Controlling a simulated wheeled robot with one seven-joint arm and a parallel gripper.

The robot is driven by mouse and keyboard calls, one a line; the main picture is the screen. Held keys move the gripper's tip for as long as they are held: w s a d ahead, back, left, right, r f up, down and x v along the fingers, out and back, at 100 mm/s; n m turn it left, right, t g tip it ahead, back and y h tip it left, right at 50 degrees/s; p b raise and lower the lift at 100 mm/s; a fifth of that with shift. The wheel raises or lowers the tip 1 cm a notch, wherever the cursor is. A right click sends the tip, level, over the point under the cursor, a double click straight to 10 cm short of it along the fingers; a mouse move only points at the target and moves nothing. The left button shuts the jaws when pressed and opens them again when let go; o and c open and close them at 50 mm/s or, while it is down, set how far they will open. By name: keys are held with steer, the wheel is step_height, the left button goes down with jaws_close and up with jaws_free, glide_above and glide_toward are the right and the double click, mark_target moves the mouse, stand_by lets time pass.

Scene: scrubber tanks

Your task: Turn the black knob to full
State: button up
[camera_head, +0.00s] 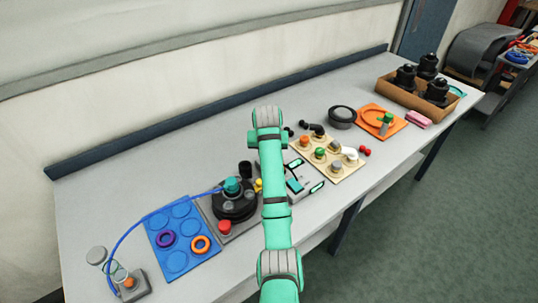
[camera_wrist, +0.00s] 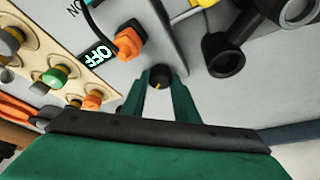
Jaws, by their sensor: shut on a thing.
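The black knob (camera_wrist: 160,77) is in the wrist view, on a grey panel (camera_wrist: 182,55). It is small and round with a yellow mark on its face. My gripper (camera_wrist: 160,86) has green fingers, one on each side of the knob, and is shut on it. In the head view my arm hides the knob and the gripper. Part of the grey panel (camera_head: 306,170) shows beside my arm there.
A dark cylindrical part (camera_wrist: 223,55) is at right. A beige board (camera_head: 344,168) with coloured knobs and a black-topped device (camera_head: 234,206) flank my arm.

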steer(key=shift+a+m+h, duration=0.1)
steer(key=shift+m+h, duration=0.2)
steer(key=shift+m, duration=0.4)
steer(key=o, duration=1.1)
steer(key=shift+c, duration=0.2)
steer(key=v, duration=1)
steer(key=shift+w+r, duration=0.15)
steer(key=shift+r, duration=0.35)
